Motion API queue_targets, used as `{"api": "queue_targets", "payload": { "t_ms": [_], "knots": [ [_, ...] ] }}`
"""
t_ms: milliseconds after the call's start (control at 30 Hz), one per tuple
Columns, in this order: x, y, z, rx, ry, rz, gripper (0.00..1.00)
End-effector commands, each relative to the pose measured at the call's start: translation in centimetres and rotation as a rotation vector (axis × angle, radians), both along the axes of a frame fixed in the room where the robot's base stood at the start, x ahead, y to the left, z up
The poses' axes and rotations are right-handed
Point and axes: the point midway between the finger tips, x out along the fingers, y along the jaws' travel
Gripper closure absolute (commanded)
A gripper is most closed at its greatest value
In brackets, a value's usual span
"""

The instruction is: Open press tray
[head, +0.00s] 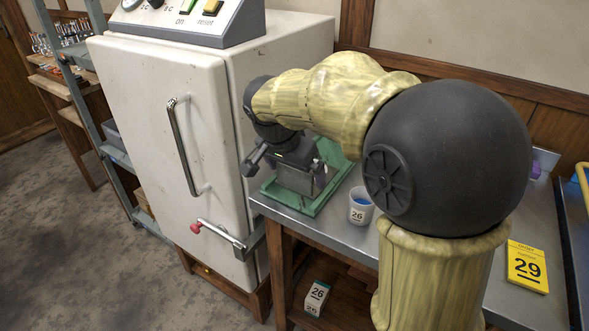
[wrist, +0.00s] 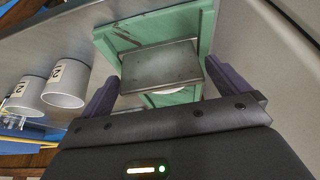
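The press stands on the metal counter, with a green frame (head: 335,160) and a grey metal block. In the wrist view its green frame (wrist: 150,28) surrounds a flat grey plate (wrist: 160,68), likely the tray, and a small white round edge shows below the plate. My gripper (wrist: 162,72) is open, with one dark purple finger toward each side of the plate; whether they touch it I cannot tell. In the head view my gripper (head: 308,172) is at the press, partly hiding it.
A white cup (head: 361,205) marked 26 stands just right of the press. The wrist view shows two white cups (wrist: 65,82) at left. A white cabinet (head: 160,130) with a red-tipped lever (head: 220,234) is left of the counter. A yellow card (head: 527,267) lies at right.

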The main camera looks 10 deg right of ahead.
Motion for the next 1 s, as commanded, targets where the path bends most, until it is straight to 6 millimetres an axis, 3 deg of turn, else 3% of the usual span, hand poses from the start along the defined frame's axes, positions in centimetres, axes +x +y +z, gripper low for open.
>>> {"api": "queue_targets", "payload": {
  "t_ms": [367, 1000],
  "knots": [
    [-0.2, 0.3, 0.9, 0.001, -0.001, 0.0, 0.0],
    [-3.7, 3.3, 12.1, 0.001, -0.003, 0.001, 0.0]
  ]
}}
